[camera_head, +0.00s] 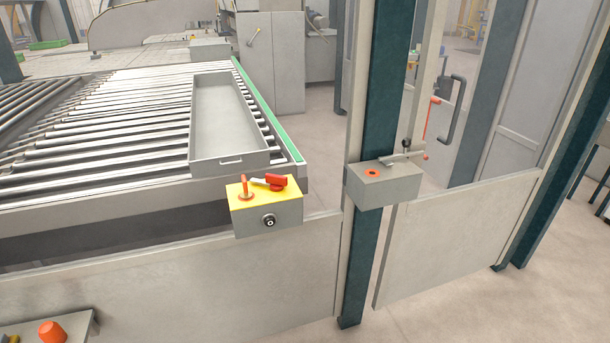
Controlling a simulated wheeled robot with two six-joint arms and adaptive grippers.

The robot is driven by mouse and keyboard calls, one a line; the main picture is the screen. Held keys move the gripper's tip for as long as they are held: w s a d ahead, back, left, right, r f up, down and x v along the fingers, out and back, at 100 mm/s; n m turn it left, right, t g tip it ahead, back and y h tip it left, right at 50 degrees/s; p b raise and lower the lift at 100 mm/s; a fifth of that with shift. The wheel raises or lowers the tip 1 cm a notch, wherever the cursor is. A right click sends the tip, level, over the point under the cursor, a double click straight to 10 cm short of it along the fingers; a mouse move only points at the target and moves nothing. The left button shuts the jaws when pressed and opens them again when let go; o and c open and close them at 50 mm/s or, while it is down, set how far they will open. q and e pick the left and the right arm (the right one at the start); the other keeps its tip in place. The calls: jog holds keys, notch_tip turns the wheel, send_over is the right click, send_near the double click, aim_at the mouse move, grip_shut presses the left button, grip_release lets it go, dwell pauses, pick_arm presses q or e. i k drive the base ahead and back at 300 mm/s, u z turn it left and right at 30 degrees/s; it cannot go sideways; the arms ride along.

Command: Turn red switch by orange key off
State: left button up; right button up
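A grey box with a yellow top (265,206) is mounted at the near right corner of the roller table. On its top sits a red switch (270,182) with a handle lying roughly sideways. Just left of the switch stands an orange key (245,188), upright in the yellow top. A round black knob or lock (269,220) is on the box's front face. Neither of my grippers shows in the head view.
A grey tray (228,158) lies on the roller table (90,155) behind the box. Right of it, a grey box with an orange button (384,185) is fixed by a dark post (372,110) and gate (460,230). An orange cap (52,332) shows at lower left. Floor is clear at lower right.

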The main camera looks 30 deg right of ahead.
aim_at(277, 183)
jog(key=z, duration=0.5)
jog(key=i, duration=0.9)
jog(key=z, duration=0.1)
